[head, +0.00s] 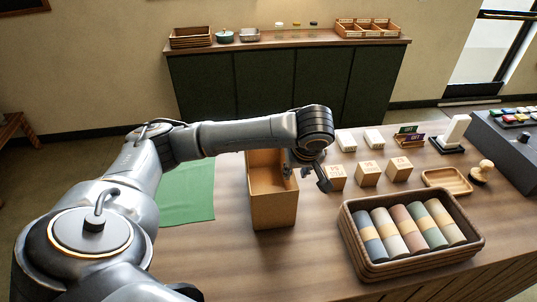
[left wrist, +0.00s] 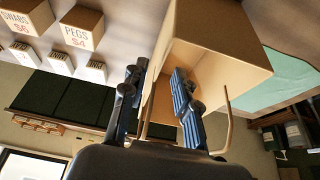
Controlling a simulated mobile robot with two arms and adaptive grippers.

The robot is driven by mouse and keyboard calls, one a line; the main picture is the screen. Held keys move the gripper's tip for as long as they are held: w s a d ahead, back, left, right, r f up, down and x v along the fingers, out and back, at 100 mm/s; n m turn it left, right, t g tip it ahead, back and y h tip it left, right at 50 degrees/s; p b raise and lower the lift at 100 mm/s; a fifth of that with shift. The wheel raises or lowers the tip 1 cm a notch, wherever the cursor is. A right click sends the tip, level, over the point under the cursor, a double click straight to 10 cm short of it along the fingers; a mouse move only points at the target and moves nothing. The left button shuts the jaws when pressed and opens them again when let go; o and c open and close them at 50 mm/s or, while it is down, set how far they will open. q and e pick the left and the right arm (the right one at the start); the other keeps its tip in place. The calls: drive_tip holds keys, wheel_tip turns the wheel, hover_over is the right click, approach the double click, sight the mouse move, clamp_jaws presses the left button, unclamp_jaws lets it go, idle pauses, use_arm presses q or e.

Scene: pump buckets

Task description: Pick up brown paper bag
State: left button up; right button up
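The brown paper bag (head: 273,212) stands upright and open-topped on the wooden table, left of the small labelled boxes. My left gripper (head: 307,174) is at its right upper edge, partly covering it. In the left wrist view the bag (left wrist: 215,35) fills the upper middle, with thin curved handles near its rim. There the left gripper (left wrist: 158,78) has its fingers apart. One finger appears outside the near bag wall and the other over the opening; contact cannot be told. My right gripper is not in view.
A wicker basket (head: 350,228) of rolled cloths is right of the bag. Small boxes (head: 368,174) stand behind it, with a wooden tray (head: 447,181) and stamp (head: 482,172) farther right. A green mat (head: 188,200) lies left. A dark counter (head: 285,85) is behind.

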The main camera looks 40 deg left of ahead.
sight(293, 177)
use_arm(q)
drive_tip(key=shift+w+a+f+p, duration=0.3)
drive_tip(key=shift+a+f+p, duration=0.1)
drive_tip(key=shift+f+p, duration=0.25)
drive_tip(key=x, duration=0.2)
drive_tip(key=shift+w+a+f+p, duration=0.1)
drive_tip(key=shift+f+p, duration=0.1)
drive_tip(key=shift+p, duration=0.15)
drive_tip(key=shift+w+a+f, duration=0.1)
drive_tip(key=shift+f, duration=0.4)
clamp_jaws()
drive_tip(key=shift+r, duration=0.1)
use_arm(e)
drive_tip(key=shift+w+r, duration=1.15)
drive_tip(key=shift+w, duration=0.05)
